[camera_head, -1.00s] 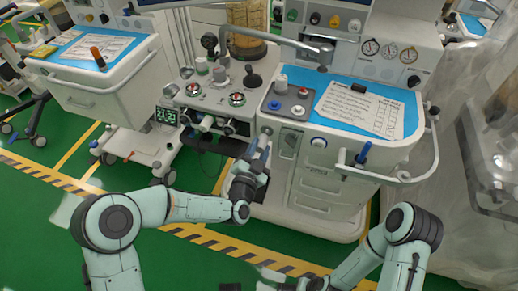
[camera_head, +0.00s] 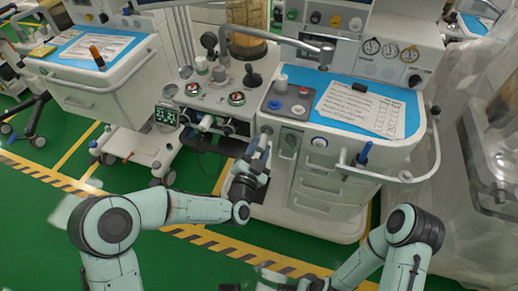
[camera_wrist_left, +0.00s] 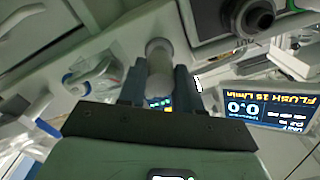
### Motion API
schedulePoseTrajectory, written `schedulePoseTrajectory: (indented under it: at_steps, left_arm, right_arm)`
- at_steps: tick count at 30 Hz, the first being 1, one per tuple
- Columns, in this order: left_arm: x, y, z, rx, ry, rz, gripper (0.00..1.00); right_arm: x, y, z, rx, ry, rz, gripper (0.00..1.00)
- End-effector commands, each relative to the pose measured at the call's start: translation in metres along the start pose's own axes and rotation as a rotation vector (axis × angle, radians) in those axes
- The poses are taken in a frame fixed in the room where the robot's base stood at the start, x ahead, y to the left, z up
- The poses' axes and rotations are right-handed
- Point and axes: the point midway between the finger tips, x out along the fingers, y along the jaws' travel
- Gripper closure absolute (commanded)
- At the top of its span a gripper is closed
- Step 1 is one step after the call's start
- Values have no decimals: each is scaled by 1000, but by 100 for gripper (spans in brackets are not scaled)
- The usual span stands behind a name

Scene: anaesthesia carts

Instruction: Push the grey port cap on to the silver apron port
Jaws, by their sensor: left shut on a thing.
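My left gripper (camera_head: 262,146) is at the front of the middle cart, just below the edge of its worktop. In the left wrist view my left gripper (camera_wrist_left: 159,90) is shut on the grey port cap (camera_wrist_left: 158,86), a small pale rounded piece between the two dark fingers. Straight beyond the cap is a round, pale metallic port (camera_wrist_left: 158,48) on the cart's front, in line with it. The silver apron port (camera_head: 266,131) shows small above the fingers in the head view. Whether cap and port touch or are fully seated cannot be told.
The worktop holds a blue mat with a paper sheet (camera_head: 362,110). A white rail (camera_head: 425,165) with a blue-topped item stands at the right. A lit display (camera_wrist_left: 268,107) is at right in the left wrist view. Green floor (camera_head: 300,240) is open in front.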

Motion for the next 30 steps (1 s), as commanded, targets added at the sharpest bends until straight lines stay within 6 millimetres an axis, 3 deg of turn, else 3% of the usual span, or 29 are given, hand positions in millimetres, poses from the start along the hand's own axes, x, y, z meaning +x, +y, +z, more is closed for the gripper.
schedulePoseTrajectory:
  at_steps: [30]
  left_arm:
    - [20,1,2,0,-1,0,100]
  right_arm:
    - [10,5,-1,5,-2,6,100]
